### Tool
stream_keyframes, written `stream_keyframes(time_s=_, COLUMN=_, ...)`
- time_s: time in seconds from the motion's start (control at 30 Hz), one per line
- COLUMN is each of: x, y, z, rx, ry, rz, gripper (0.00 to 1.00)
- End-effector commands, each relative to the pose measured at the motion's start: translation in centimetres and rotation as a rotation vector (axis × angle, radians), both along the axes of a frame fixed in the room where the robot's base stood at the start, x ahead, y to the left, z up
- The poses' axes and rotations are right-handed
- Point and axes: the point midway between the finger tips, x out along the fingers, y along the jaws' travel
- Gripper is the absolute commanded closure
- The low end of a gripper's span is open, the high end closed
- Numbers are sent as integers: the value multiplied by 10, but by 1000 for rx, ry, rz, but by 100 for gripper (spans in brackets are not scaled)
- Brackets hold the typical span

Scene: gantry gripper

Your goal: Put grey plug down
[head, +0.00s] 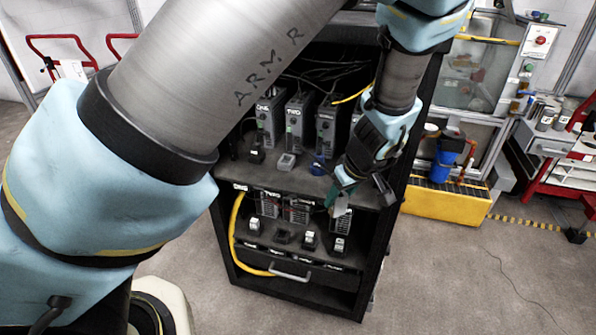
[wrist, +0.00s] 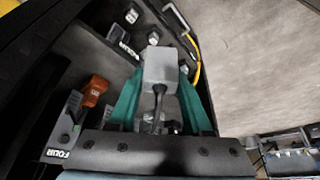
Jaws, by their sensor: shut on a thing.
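My gripper (head: 338,194) reaches down at the right front of the black rack. In the wrist view its teal fingers (wrist: 160,100) are closed on the two sides of a grey plug (wrist: 161,67) with a dark cable running back toward the palm. The held plug shows small and pale below the fingers in the head view (head: 342,209). It appears above the lower shelf; whether it touches anything is unclear.
The upper shelf (head: 340,197) holds boxes marked ONE (head: 264,122) and TWO (head: 295,122), a grey block (head: 286,163) and a blue plug (head: 317,168). Several small plugs sit on the lower shelf. An orange plug (wrist: 95,89) is near box FOUR (wrist: 66,130). Open floor lies right.

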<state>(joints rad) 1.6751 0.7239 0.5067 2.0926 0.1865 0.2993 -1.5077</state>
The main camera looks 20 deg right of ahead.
Motion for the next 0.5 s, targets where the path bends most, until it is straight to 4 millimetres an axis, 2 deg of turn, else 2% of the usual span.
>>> stream_keyframes(time_s=0.5, x=128, y=6, z=3, rx=-1, ry=0, rz=6, gripper=100)
